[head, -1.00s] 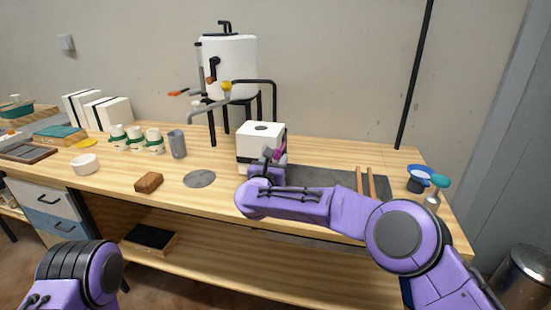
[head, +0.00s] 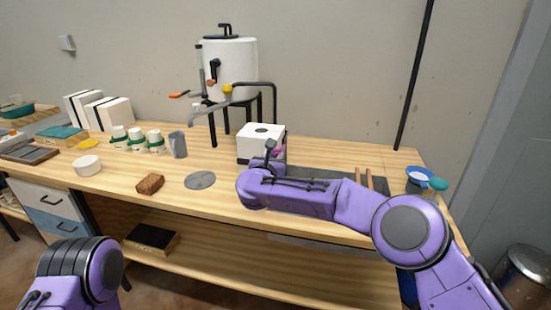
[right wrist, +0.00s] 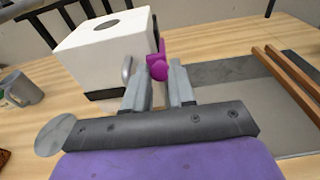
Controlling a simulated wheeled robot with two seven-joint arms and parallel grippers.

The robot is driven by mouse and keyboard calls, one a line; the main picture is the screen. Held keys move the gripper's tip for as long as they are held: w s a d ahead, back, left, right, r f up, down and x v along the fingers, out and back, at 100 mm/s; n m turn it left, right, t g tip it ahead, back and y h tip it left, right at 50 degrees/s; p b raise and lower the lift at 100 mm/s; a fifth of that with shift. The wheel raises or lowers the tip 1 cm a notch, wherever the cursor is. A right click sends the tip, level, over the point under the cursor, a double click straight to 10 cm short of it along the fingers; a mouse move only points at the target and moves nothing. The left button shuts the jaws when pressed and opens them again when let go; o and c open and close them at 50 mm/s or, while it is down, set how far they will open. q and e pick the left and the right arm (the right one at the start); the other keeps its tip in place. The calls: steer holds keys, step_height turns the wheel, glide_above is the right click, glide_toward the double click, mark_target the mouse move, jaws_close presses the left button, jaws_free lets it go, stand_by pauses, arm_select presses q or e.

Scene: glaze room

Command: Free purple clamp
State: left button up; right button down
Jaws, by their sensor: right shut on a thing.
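The purple clamp (right wrist: 158,67) is magenta and sits at the right side of a white block (right wrist: 105,45) in the right wrist view. In the head view only a small part of the clamp (head: 280,152) shows, beside the block (head: 258,142). My right gripper (right wrist: 159,88) is shut on the clamp, with a finger on each side of its round knob. In the head view my right gripper (head: 270,152) is partly hidden behind my own arm. I cannot tell whether the clamp still touches the block. My left gripper is out of view.
A grey slab (head: 320,180) with two wooden sticks (head: 363,181) lies right of the block. A white tank (head: 230,68) stands behind it. A grey disc (head: 200,180), a brown sponge-like block (head: 150,184) and a grey cup (head: 177,145) are to the left.

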steer(key=shift+w+d+r+g+y+p, duration=0.1)
steer(key=shift+w+r+g+y+p, duration=0.2)
steer(key=shift+r+g+p, duration=1.05)
steer(key=shift+w+d+r+g+y+p, duration=0.1)
steer(key=shift+w+r+g+y+p, duration=0.3)
steer(key=shift+p, duration=1.7)
steer(key=shift+w+d+r+g+y+p, duration=0.1)
steer(key=shift+w+r+g+y+p, duration=0.15)
steer(key=shift+r+g+p, duration=1.05)
steer(key=shift+f+t+p, duration=0.25)
steer(key=shift+f+p, duration=0.15)
steer(key=shift+f, duration=0.3)
steer(key=c, duration=1)
jaws_free()
steer(key=shift+o, duration=0.2)
steer(key=shift+s+r, duration=0.1)
steer(key=b+v, duration=0.3)
steer(key=v, duration=0.7)
steer(key=shift+s+b, duration=0.15)
steer(key=shift+b, duration=0.2)
